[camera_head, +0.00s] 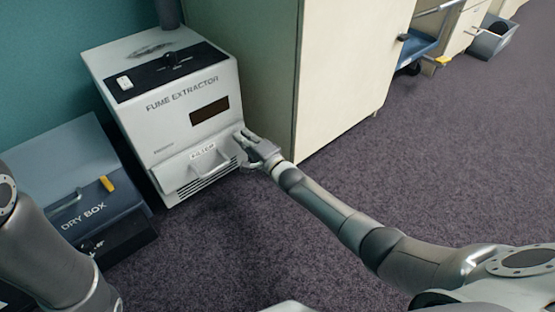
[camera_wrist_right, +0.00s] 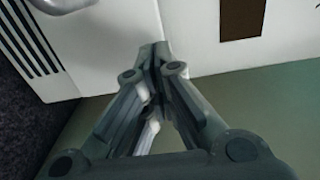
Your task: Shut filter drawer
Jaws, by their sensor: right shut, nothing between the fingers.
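The filter drawer (camera_head: 190,170) is the lower front part of the white fume extractor (camera_head: 150,118), with a "FILTER" label and a grey bar handle. I cannot tell for certain whether it stands a little proud of the cabinet. My right gripper (camera_head: 243,140) is at the right end of the drawer front, beside the handle. In the right wrist view its fingers (camera_wrist_right: 152,52) are shut and empty, with the tips at the white front, right of the handle (camera_wrist_right: 62,4) and the vent slots. My left arm shows at the left edge of the head view; its gripper is out of view.
A blue-grey dry box (camera_head: 110,200) sits on the floor left of the extractor. A cream cabinet (camera_head: 345,70) stands close on the right. A blue cart (camera_head: 420,45) is further back. The carpet (camera_head: 400,180) in front is clear.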

